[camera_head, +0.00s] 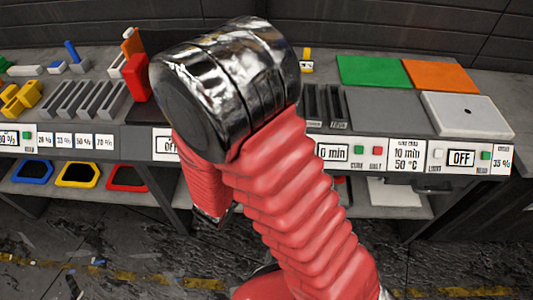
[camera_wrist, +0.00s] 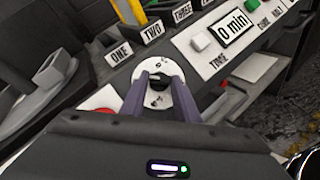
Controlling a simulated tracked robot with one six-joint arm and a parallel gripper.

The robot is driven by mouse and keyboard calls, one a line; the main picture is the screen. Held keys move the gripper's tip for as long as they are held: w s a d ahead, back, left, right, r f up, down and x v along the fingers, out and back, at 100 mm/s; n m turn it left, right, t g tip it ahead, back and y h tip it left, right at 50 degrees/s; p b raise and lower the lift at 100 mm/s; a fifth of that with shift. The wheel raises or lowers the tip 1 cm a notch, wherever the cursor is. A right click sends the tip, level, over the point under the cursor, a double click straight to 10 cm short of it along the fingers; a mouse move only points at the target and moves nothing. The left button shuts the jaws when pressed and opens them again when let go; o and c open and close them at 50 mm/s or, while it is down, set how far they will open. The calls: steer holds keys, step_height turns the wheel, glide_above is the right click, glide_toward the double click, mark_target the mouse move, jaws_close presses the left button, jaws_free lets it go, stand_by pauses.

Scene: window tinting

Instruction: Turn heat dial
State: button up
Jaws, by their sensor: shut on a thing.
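The heat dial (camera_wrist: 166,66) shows in the wrist view as a round white plate with marks and a small dark knob at its middle, set on the panel's front. My gripper (camera_wrist: 159,84) is at the dial, its two purple fingers on either side of the knob and shut on it. The fingers cover part of the plate, and its marks are too small to read. In the head view my red and silver arm hides the dial and the gripper's fingertips.
Labels ONE (camera_wrist: 119,53) and TWO (camera_wrist: 152,30) are left of and above the dial. A "0 min" display (camera_wrist: 233,29) is to the right. A red thing (camera_wrist: 98,112) lies close to the left finger. Green (camera_head: 373,71) and orange (camera_head: 440,76) plates lie on the bench.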

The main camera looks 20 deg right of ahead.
steer(key=shift+s+d+f, duration=0.1)
steer(key=shift+s+f, duration=0.1)
steer(key=shift+f, duration=0.05)
steer(key=o, duration=1)
steer(key=shift+w+r, duration=0.1)
steer(key=shift+r, duration=0.05)
steer(key=shift+o, duration=0.2)
steer(key=v, duration=1.4)
steer(key=shift+d, duration=0.1)
